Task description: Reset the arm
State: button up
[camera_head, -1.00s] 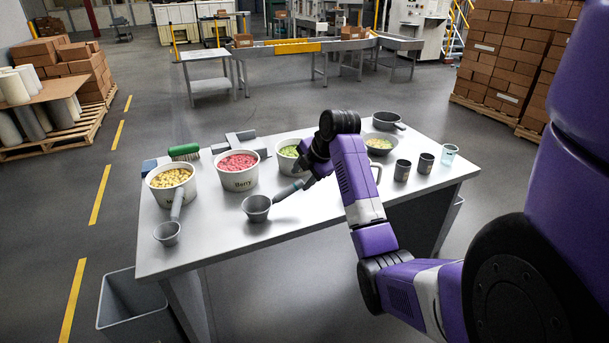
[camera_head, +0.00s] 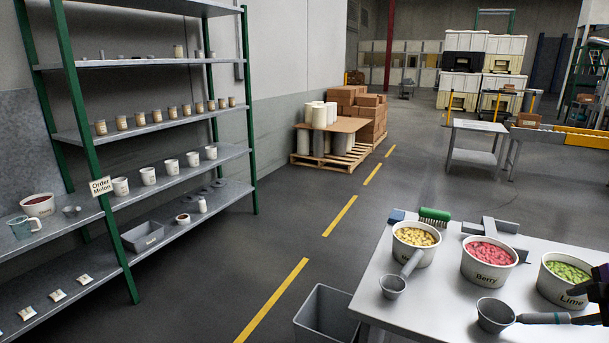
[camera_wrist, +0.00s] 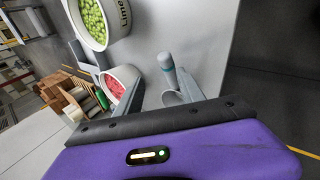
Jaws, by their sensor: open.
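My gripper (camera_head: 582,305) shows only partly at the right edge of the head view, by the lime tub (camera_head: 552,286). In the wrist view my gripper (camera_wrist: 158,88) is open, with the handle of a grey scoop (camera_wrist: 166,64) lying between its fingers; I cannot tell if they touch it. In the head view this scoop (camera_head: 495,316) rests on the table (camera_head: 430,305), its handle pointing right toward the gripper. The rest of my arm is out of the head view.
Berry tub (camera_head: 489,278), a tub of yellow candy (camera_head: 408,252), a second scoop (camera_head: 393,286) and a green brush (camera_head: 435,215) are on the table. A grey bin (camera_head: 325,315) stands on the floor. A shelf rack (camera_head: 165,130) stands left, across clear floor.

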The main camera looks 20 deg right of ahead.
jog(key=w+d+r+m+t+h, duration=0.2)
jog(key=d+r+m+h, duration=0.2)
jog(key=r+m, duration=0.15)
jog(key=w+a+f+m+t+h, duration=0.1)
jog(key=a+f+m+t, duration=0.15)
jog(key=a, duration=0.65)
jog(key=w+a+f+m+t+h, duration=0.15)
jog(key=a+m, duration=0.25)
jog(key=a, duration=0.5)
jog(key=w+a+f+m+t+h, duration=0.1)
jog(key=a+m+t, duration=0.15)
jog(key=a, duration=0.65)
jog(key=s+a+t+y, duration=0.15)
jog(key=s+a, duration=0.35)
jog(key=a, duration=0.5)
jog(key=s+a+t+y, duration=0.1)
jog(key=s+a+y, duration=0.3)
jog(key=a, duration=0.6)
jog(key=s+a+f+n+g+y, duration=0.1)
jog(key=s+a+f+n+y, duration=0.1)
jog(key=s+a, duration=0.3)
jog(key=s+a+f+n+g+y, duration=0.1)
jog(key=s+a+y, duration=0.3)
jog(key=s, duration=0.5)
jog(key=shift+s+a+f+n, duration=0.3)
jog(key=shift+a+f+n, duration=0.4)
jog(key=shift+a, duration=0.25)
